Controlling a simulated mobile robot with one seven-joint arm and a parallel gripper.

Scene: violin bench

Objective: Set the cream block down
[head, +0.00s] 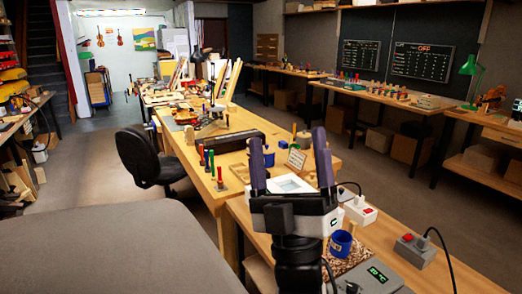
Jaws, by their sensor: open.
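My gripper (289,140) stands upright in the foreground above the near bench (455,268), with its two purple-grey fingers wide apart. No block shows held between the fingers. A small cream-coloured piece (304,139) shows beyond the fingers on the long bench, partly hidden by the right finger. I cannot tell whether it is the cream block. A pale square tray or frame (292,184) lies behind the gripper and is partly covered by it.
Several coloured-handled tools (211,163) stand on the long bench. A black chair (148,160) is at left.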

